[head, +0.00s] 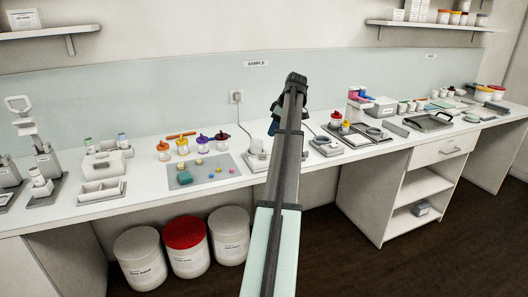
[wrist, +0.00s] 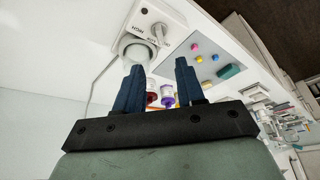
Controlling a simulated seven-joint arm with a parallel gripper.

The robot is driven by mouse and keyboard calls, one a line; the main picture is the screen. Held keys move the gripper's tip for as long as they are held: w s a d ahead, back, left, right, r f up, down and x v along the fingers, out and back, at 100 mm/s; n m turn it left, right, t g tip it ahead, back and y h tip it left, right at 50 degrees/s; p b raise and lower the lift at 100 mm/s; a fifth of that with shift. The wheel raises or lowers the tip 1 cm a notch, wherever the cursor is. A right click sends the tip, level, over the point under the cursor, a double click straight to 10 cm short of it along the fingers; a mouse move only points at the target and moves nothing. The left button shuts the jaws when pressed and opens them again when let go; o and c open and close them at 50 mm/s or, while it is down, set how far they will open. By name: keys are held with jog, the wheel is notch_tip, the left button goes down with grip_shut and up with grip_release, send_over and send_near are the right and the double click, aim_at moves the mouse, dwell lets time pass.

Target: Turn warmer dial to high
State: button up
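The warmer (wrist: 175,22) is a white box at the top of the wrist view, with a round pale part (wrist: 132,46) at its lower left. Its small dial (wrist: 158,31) has lettering beside it that looks upside down; its exact setting is too small to tell. In the head view the warmer (head: 256,161) stands on the counter, partly hidden by my arm. My gripper (wrist: 157,66) is open and empty, its dark blue fingers apart, with the dial ahead of the gap and not touched. In the head view my arm hides most of the gripper.
Left of the warmer lies a grey mat (head: 207,176) with small coloured blocks and a green block. Jars with orange, yellow and purple lids (head: 182,146) stand behind it. A cord runs to a wall socket (head: 237,97). More jars and devices stand to the right.

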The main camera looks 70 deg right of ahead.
aim_at(263, 155)
jog(key=x, duration=1.2)
jog(key=shift+w, duration=0.1)
grip_shut()
